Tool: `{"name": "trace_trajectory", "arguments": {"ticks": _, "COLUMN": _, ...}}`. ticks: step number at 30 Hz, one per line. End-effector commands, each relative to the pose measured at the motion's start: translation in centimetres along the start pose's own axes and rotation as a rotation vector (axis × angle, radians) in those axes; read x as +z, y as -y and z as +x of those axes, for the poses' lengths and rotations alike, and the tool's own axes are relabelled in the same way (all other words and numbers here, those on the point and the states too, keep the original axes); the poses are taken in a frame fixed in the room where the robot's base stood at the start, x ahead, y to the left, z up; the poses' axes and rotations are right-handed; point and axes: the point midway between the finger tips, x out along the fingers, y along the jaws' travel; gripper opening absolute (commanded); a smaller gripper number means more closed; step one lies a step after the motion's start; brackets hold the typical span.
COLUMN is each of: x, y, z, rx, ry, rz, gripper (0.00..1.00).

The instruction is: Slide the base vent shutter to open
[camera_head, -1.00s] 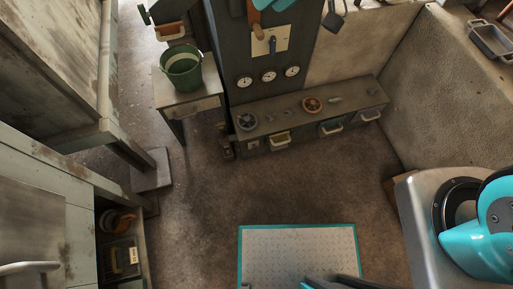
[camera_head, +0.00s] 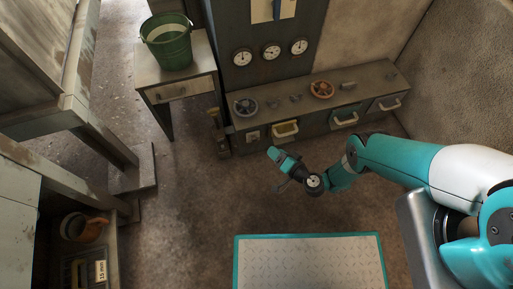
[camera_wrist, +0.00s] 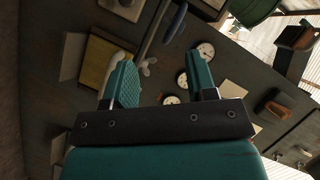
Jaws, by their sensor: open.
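A small yellow panel in a pale frame (camera_head: 285,129) sits low on the front of the long base cabinet (camera_head: 375,81). It may be the vent shutter, but its slats and slide position are too small to tell. A yellow panel with pale edges also shows at the left of the wrist view (camera_wrist: 97,64), partly behind a finger. My gripper (camera_head: 273,153) is in front of the cabinet, just below and left of the yellow panel in the head view, apart from it. In the wrist view my gripper (camera_wrist: 161,75) has its two teal fingers spread, with nothing held between them.
An orange wheel (camera_head: 321,89) and a grey wheel (camera_head: 245,106) lie on the cabinet top. A green bucket (camera_head: 168,42) stands on a side table at left. Open floor lies before the cabinet, with a teal-edged mat (camera_head: 308,262) below.

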Motion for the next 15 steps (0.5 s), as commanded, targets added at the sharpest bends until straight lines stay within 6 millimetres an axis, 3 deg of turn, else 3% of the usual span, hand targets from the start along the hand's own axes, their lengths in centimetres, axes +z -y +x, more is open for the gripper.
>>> {"name": "trace_trajectory", "arguments": {"ticks": 1, "x": 1.9, "y": -1.8, "z": -1.2, "rx": 0.019, "ry": -0.021, "rz": 0.016, "gripper": 0.52}}
{"name": "trace_trajectory", "arguments": {"ticks": 3, "x": 3.1, "y": -2.9, "z": -2.4, "rx": 0.038, "ry": -0.046, "rz": 0.030, "gripper": 0.52}}
{"name": "trace_trajectory", "arguments": {"ticks": 7, "x": 4.1, "y": -3.7, "z": -3.3, "rx": 0.055, "ry": -0.069, "rz": 0.041, "gripper": 0.52}}
{"name": "trace_trajectory", "arguments": {"ticks": 11, "x": 4.2, "y": -4.0, "z": -2.0, "rx": 0.055, "ry": -0.071, "rz": 0.040, "gripper": 0.52}}
{"name": "trace_trajectory", "arguments": {"ticks": 15, "x": 4.2, "y": -4.4, "z": 0.8, "rx": 0.053, "ry": -0.070, "rz": 0.039, "gripper": 0.52}}
